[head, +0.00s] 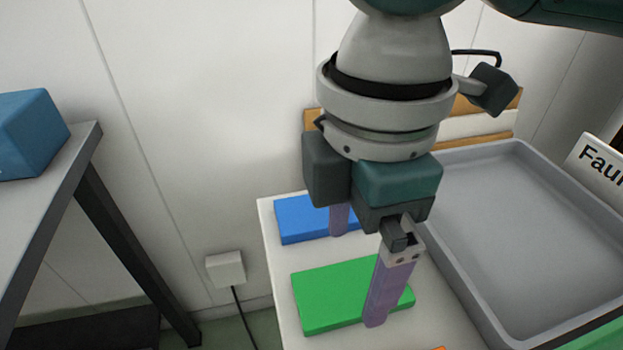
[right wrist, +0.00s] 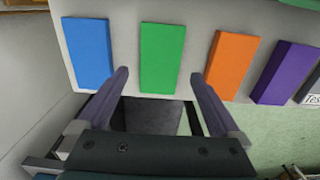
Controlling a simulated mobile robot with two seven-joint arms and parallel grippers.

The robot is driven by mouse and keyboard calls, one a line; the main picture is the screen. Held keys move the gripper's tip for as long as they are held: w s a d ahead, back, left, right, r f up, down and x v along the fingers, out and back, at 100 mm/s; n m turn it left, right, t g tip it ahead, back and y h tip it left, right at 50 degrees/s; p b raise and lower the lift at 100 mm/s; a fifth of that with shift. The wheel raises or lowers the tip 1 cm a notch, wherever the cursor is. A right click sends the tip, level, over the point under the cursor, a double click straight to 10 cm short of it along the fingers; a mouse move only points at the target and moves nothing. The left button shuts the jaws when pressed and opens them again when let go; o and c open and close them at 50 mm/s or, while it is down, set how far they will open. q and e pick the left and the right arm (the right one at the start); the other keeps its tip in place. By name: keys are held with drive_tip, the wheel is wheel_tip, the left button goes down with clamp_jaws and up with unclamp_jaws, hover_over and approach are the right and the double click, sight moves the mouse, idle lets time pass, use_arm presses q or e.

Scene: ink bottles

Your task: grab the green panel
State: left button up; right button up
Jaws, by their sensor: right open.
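The green panel (head: 325,293) is a flat rectangular block lying on a white table, partly hidden by my right gripper in the head view. In the right wrist view the green panel (right wrist: 162,58) lies ahead, between the lines of the two fingers. My right gripper (head: 360,262) is above the table, pointing down, with one finger in front of the green panel and one near the blue panel (head: 303,219). The right gripper (right wrist: 160,82) is open with nothing between its purple fingers. My left gripper is not in view.
An orange panel (right wrist: 232,65) and a purple panel (right wrist: 284,72) lie in the same row, with the blue panel (right wrist: 88,53) on the other side. A grey tray (head: 470,290) stands right of the panels. A dark-legged table (head: 50,205) with a blue box (head: 28,132) is at left.

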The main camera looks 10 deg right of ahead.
sight(348, 288)
wheel_tip(348, 288, down, 4)
drive_tip(key=shift+a+f+b, duration=0.1)
drive_tip(key=shift+b, duration=0.35)
drive_tip(key=c, duration=1.3)
drive_tip(key=shift+r, duration=0.2)
